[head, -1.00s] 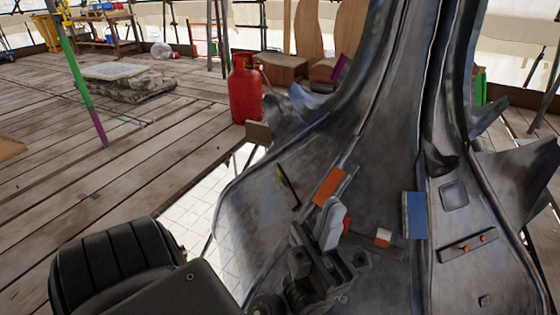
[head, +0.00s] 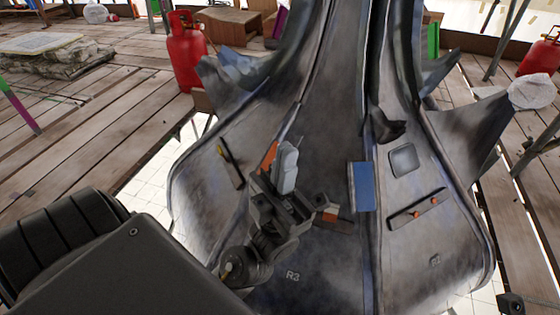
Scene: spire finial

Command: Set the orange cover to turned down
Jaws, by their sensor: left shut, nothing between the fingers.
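The orange cover (head: 268,155) is a flat orange plate on the dark metal spire surface (head: 330,120), left of centre in the head view. Only its left strip shows, as my left gripper hides the rest. My left gripper (head: 287,163) has pale grey fingers, which are shut with nothing between them. They stand in front of the cover in the picture; I cannot tell if they touch it. Whether the cover is turned up or down is hard to see. My right gripper is not in view.
A blue plate (head: 362,187) stands right of my left gripper. A slotted bar with orange pegs (head: 417,210) is further right. Curled metal fins flank the spire. Red gas cylinders (head: 187,52) stand on the plank floor behind.

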